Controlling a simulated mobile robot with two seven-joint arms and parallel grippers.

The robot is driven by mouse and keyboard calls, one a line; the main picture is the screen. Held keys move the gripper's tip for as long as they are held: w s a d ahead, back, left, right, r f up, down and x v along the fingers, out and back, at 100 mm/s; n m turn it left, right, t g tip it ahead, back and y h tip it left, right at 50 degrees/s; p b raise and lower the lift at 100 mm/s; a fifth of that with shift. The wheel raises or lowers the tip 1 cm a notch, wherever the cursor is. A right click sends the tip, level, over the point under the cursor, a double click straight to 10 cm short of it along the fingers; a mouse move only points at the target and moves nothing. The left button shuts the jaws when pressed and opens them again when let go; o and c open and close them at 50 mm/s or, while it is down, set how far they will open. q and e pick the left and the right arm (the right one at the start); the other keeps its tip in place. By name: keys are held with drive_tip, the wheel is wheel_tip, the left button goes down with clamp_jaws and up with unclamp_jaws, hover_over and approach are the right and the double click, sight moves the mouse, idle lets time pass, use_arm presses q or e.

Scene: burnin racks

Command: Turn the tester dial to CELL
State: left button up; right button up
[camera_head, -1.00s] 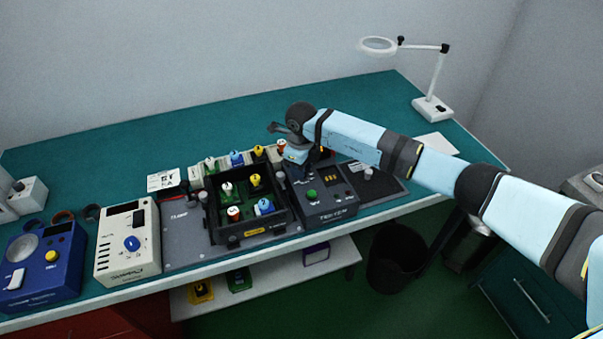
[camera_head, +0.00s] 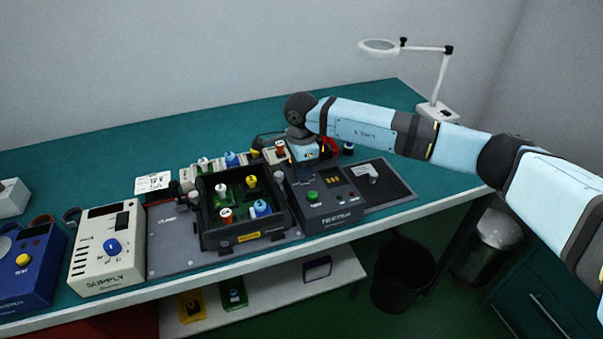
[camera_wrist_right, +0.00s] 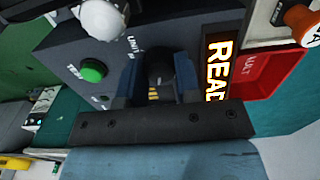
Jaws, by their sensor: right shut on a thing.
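The grey tester (camera_head: 345,211) stands on the bench right of the black tray, with a green button (camera_head: 312,196) on its top. My right gripper (camera_head: 302,180) points down onto the back left of the tester. In the right wrist view its two blue fingers (camera_wrist_right: 158,80) are shut on the dark tester dial (camera_wrist_right: 158,62), one on each side. The word UNIT shows beside the dial and a lit READ… display (camera_wrist_right: 216,65) lies to its right. The dial's pointer and the CELL mark cannot be made out. My left gripper is out of view.
The black tray (camera_head: 247,238) with several coloured-top cells stands close left of the tester. A cream supply box (camera_head: 107,262) and a blue box (camera_head: 30,270) are further left. A red bin (camera_wrist_right: 270,75) lies near my gripper.

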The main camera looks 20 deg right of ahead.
drive_tip(key=shift+n+b, duration=0.35)
drive_tip(key=shift+n, duration=0.25)
drive_tip(key=o, duration=0.9)
drive_tip(key=shift+o, duration=0.2)
wheel_tip(320, 180, up, 14)
drive_tip(key=shift+f, duration=0.1)
